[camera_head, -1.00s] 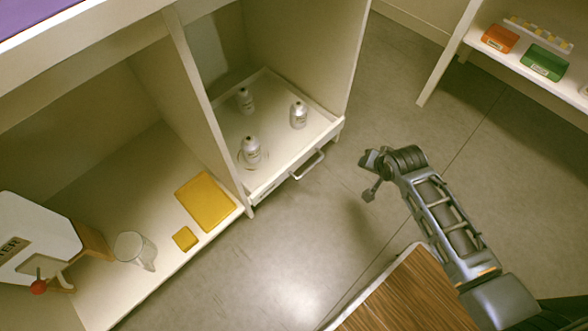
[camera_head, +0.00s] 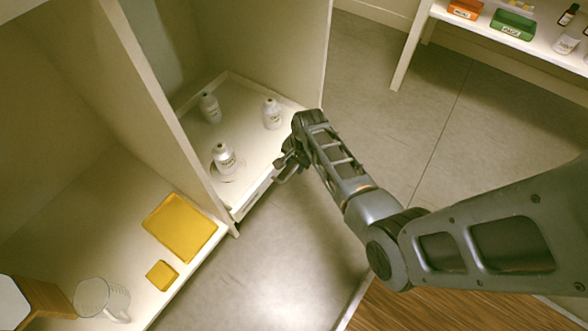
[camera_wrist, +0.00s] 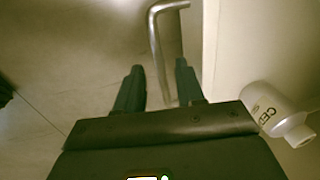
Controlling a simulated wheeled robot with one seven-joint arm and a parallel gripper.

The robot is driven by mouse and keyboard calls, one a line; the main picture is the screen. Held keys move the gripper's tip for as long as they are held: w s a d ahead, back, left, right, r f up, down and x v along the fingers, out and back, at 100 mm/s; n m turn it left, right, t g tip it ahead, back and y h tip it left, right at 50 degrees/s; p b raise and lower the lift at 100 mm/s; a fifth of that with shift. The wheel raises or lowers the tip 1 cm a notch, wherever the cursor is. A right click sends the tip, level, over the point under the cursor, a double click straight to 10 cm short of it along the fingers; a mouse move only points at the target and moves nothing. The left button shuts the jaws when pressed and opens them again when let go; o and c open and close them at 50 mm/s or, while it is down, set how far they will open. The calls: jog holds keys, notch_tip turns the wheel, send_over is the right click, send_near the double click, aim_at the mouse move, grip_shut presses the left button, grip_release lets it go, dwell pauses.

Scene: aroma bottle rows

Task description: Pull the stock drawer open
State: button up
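The stock drawer (camera_head: 253,196) is the low white tray in the cabinet's right bay; its front edge is about level with the cabinet's front. Its metal handle (camera_wrist: 157,48) shows in the wrist view as a bent bar on the drawer's front face (camera_wrist: 210,45). My gripper (camera_head: 284,165) is at the drawer's front and partly hides the handle in the head view. In the wrist view my gripper (camera_wrist: 160,80) is open, one finger on each side of the handle bar. A gap shows between the bar and the left finger; contact with the right finger is unclear.
Several white bottles stand in the drawer, one (camera_head: 224,158) near the front. The left bay holds a yellow tray (camera_head: 180,227), a small yellow block (camera_head: 162,275) and a clear jug (camera_head: 98,298). A shelf (camera_head: 405,50) stands at upper right. The floor before the drawer is clear.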

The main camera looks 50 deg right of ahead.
jog(key=shift+w+f+b, duration=0.15)
jog(key=shift+f+b, duration=0.15)
jog(key=shift+f, duration=0.6)
grip_shut()
